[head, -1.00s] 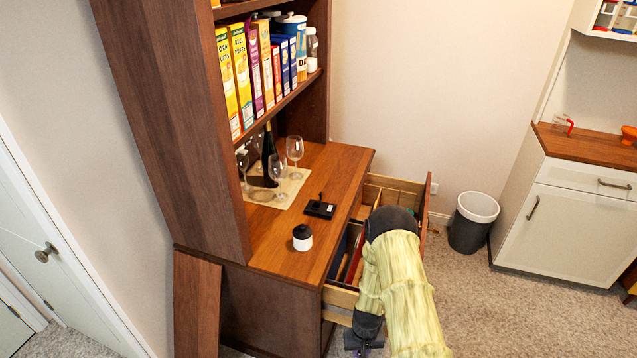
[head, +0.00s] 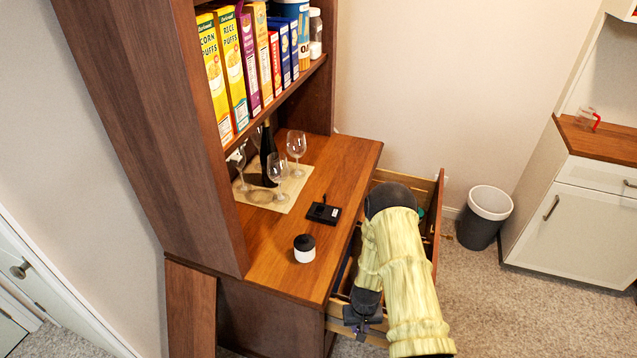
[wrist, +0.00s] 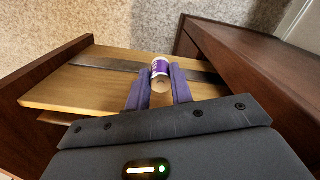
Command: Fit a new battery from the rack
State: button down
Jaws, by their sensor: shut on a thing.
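My gripper (wrist: 160,88) is shut on a battery (wrist: 160,69), a small cylinder with a purple and white wrap and a tan end, held between the purple fingers in the wrist view. A small black device (head: 323,212) lies on the hutch counter (head: 345,165). A white jar-like object with a black top (head: 304,249) stands nearer on the counter. I cannot tell which thing is the rack.
Wine glasses (head: 297,146) and a dark bottle (head: 268,155) stand on a mat (head: 262,197) at the back. Cereal boxes (head: 229,65) fill the shelf above. My arm hides much of the open drawers. A bin (head: 485,218) stands on the floor to the right.

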jog(key=shift+s+d+r, duration=0.1)
jog(key=shift+s, duration=0.15)
